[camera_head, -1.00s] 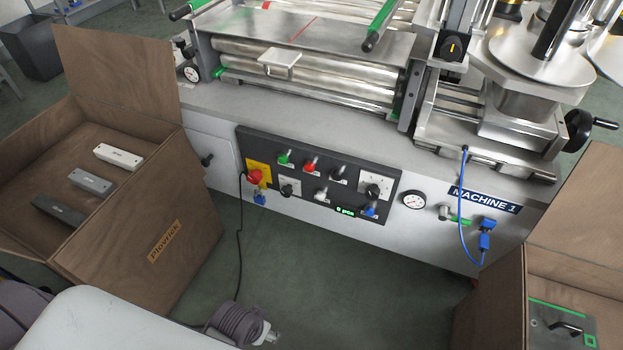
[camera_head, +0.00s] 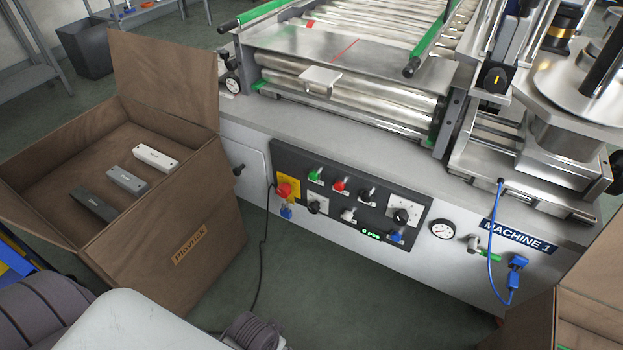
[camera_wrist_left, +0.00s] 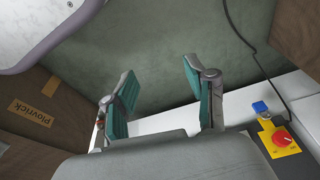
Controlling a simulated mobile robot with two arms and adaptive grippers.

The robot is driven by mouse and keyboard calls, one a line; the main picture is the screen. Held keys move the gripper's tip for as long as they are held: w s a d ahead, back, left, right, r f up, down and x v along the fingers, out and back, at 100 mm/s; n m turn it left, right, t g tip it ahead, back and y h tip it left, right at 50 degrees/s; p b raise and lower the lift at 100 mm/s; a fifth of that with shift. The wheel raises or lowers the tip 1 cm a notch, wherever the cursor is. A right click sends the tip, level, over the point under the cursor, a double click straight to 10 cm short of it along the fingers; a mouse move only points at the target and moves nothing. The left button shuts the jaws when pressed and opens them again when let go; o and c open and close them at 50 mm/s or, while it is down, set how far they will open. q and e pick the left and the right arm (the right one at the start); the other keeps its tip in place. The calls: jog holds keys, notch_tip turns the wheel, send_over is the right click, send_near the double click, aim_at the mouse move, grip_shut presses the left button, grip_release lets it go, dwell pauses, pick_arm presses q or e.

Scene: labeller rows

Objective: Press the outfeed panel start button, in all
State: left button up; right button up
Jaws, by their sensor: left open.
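A black control panel (camera_head: 291,160) is on the front of the pale machine in the head view. It carries a green button (camera_head: 315,174), a red button (camera_head: 340,184), a black switch (camera_head: 367,195) and a large red knob on a yellow plate (camera_head: 294,180). A small green-lit display (camera_head: 371,235) is at its lower edge. My left gripper (camera_wrist_left: 158,72) is open and empty in the left wrist view, above the floor. The red knob (camera_wrist_left: 282,137) appears there at lower right, apart from the fingers. My right gripper is not in view.
A brown open box (camera_head: 190,205) with several grey bars stands left of the panel. Another box (camera_head: 590,290) stands at lower right. A blue cable (camera_head: 490,235) hangs from the machine front.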

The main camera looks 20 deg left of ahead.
pick_arm(q)
grip_shut()
dwell(1.2)
